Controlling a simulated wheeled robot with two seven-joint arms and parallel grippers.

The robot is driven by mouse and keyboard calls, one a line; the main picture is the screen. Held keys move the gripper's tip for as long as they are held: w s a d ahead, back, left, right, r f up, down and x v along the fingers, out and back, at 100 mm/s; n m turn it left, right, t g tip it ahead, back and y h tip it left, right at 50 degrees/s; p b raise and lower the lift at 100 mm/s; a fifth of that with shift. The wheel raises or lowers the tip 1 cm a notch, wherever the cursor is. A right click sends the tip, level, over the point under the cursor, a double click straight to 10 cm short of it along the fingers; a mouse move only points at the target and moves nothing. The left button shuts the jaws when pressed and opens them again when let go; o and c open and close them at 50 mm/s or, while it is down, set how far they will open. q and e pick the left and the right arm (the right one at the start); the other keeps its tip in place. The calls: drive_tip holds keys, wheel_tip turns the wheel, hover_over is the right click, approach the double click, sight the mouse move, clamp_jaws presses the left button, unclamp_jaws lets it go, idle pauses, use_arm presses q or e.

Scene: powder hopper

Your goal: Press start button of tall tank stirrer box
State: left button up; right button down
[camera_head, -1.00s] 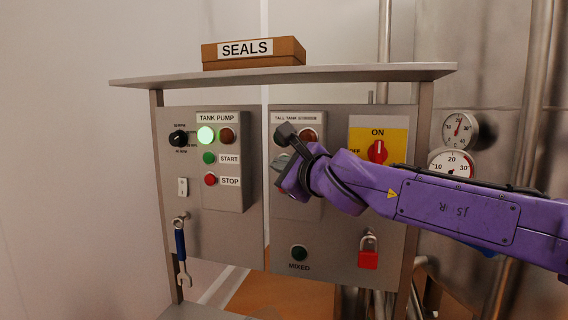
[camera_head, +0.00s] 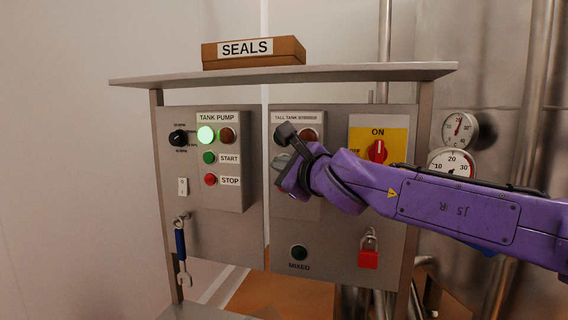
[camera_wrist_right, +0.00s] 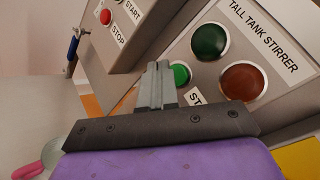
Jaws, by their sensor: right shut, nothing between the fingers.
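The tall tank stirrer box (camera_head: 310,208) is a grey box under a "TALL TANK STIRRER" label, mostly behind my right arm in the head view. In the right wrist view its label (camera_wrist_right: 266,38) shows, with a dark green lamp (camera_wrist_right: 209,41), a dark red lamp (camera_wrist_right: 243,81) and the smaller green start button (camera_wrist_right: 181,74). My right gripper (camera_wrist_right: 156,84) is shut and empty. Its fingertips are right beside the green button and cover its left edge; I cannot tell whether they touch it. In the head view the right gripper (camera_head: 281,163) hides the button. My left gripper is out of view.
The tank pump box (camera_head: 227,196) stands to the left, with its green lamp (camera_head: 206,134) lit. A red rotary switch (camera_head: 377,151) and a red padlock (camera_head: 368,258) are to the right. A shelf (camera_head: 340,73) carrying a SEALS box (camera_head: 254,52) is above.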

idle(0.5)
drive_tip(key=shift+w+d+p, duration=0.15)
drive_tip(key=shift+w+p, duration=0.2)
drive_tip(key=shift+w, duration=0.1)
drive_tip(key=shift+w+d+p, duration=0.15)
drive_tip(key=shift+w+p, duration=0.2)
idle(0.5)
idle(0.4)
drive_tip(key=shift+s+a+b, duration=0.25)
drive_tip(key=shift+s+b, duration=0.15)
drive_tip(key=shift+s, duration=0.35)
